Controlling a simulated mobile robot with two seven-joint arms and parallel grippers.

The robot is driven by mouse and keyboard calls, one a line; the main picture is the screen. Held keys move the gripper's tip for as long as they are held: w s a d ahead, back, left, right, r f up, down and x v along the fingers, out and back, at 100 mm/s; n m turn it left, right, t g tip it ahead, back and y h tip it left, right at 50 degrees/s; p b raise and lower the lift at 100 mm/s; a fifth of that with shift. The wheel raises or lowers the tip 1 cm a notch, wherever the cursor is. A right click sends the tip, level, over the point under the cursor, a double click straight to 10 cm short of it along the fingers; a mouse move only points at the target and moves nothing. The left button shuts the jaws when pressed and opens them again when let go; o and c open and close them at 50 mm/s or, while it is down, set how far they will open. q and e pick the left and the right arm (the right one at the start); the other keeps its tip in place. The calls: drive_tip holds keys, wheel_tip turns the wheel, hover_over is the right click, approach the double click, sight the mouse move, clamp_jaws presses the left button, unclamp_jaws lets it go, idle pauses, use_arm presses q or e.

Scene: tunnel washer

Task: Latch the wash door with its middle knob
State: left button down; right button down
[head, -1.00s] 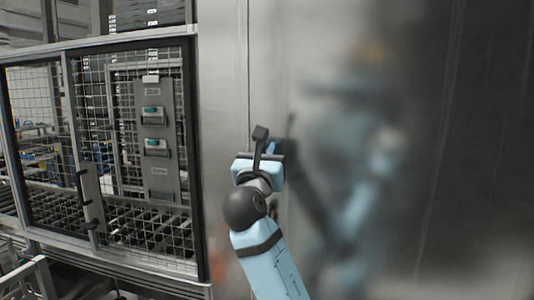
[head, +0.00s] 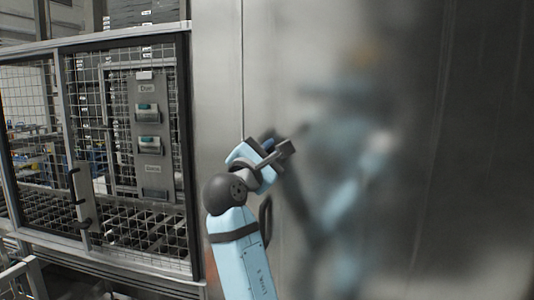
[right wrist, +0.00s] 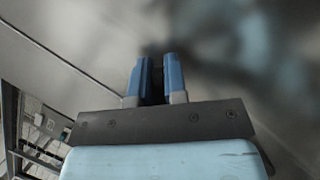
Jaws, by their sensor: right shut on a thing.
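The wash door appears to be the large brushed-steel panel (head: 420,120) filling the right of the head view, with a blurred reflection of me in it. My right gripper (head: 272,143) is at this panel, close to a vertical seam, and is turned over to the right. In the right wrist view its two blue fingers (right wrist: 154,85) are shut on a dark piece between them, which looks like the middle knob. The knob is mostly hidden by the gripper and fingers. I cannot tell whether the latch has engaged. My left gripper is not in view.
A black loop handle (head: 266,218) shows on the steel beside my right forearm. At left stands a mesh-fronted cage (head: 100,50) with a grey control panel (head: 150,120) behind the mesh and a black handle on its frame. Open steel lies right of my gripper.

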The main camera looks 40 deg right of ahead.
drive_tip(key=shift+s+d+f+m+g+y+b, duration=0.1)
drive_tip(key=shift+f+m+g+y+b, duration=0.35)
drive_tip(key=shift+m, duration=1.25)
drive_tip(key=shift+s+d+f+m+g+y, duration=0.15)
drive_tip(key=shift+m+g, duration=0.55)
drive_tip(key=shift+m, duration=1)
drive_tip(key=shift+s+f+m+g+y+b, duration=0.1)
drive_tip(key=shift+f+m+g+y+b, duration=0.3)
drive_tip(key=shift+m, duration=1.3)
drive_tip(key=c, duration=1.2)
unclamp_jaws()
drive_tip(key=shift+o, duration=0.2)
